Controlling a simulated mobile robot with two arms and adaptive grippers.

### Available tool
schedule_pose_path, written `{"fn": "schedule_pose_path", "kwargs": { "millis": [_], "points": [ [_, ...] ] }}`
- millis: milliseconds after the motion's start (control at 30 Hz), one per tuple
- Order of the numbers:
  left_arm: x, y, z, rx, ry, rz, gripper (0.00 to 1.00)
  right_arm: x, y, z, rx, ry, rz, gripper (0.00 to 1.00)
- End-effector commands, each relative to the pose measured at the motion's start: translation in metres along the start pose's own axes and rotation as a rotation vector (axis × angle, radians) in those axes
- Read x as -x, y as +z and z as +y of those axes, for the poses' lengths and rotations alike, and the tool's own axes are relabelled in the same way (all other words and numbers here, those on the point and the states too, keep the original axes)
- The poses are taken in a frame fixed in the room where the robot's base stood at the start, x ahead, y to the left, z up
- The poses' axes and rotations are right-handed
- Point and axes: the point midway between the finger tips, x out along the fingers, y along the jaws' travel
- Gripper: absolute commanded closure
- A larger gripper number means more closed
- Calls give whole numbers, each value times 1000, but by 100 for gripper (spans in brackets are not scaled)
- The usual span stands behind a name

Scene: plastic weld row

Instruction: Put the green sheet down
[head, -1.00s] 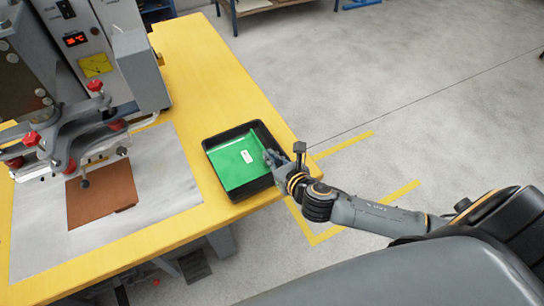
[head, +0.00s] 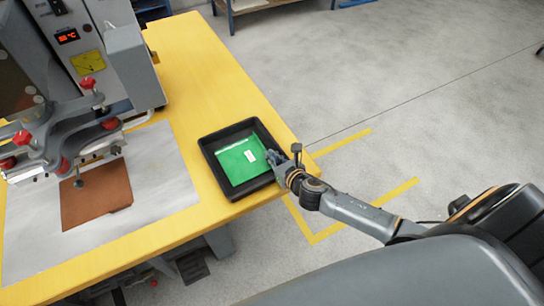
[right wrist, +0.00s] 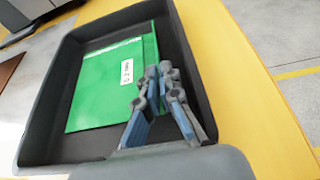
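The green sheet (head: 240,163) with a white label lies flat or nearly flat inside the black tray (head: 210,163) on the yellow table. My right gripper (head: 272,158) is at the sheet's right edge, over the tray's right side. In the right wrist view the sheet (right wrist: 100,85) shows with its label, and my right gripper's fingertips (right wrist: 158,74) are close together on its edge. They look shut on it, though the pinched edge is mostly hidden. More green shows along the sheet's right side, maybe another sheet beneath. My left gripper is not in view.
A welding machine (head: 110,60) with red knobs stands on the table's left. A brown sheet (head: 97,196) lies on a grey plate (head: 160,190) beneath its arm. The yellow table (head: 215,80) is bare behind the tray. Open floor lies to the right.

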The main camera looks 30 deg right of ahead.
Motion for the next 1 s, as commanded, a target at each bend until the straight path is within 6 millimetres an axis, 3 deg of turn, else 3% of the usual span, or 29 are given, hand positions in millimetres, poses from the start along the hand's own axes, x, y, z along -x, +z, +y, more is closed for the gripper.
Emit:
{"fn": "schedule_pose_path", "kwargs": {
  "millis": [133,200,600,767,1000],
  "points": [
    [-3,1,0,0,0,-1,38,-2,-4,0,1,0,0,100],
    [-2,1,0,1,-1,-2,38,-1,-2,0,1,0,0,85],
    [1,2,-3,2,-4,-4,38,3,0,0,0,0,1,85],
    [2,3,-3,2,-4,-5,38,28,-1,0,2,1,2,85],
    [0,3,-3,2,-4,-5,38,81,-2,0,3,1,3,85]
  ]
}}
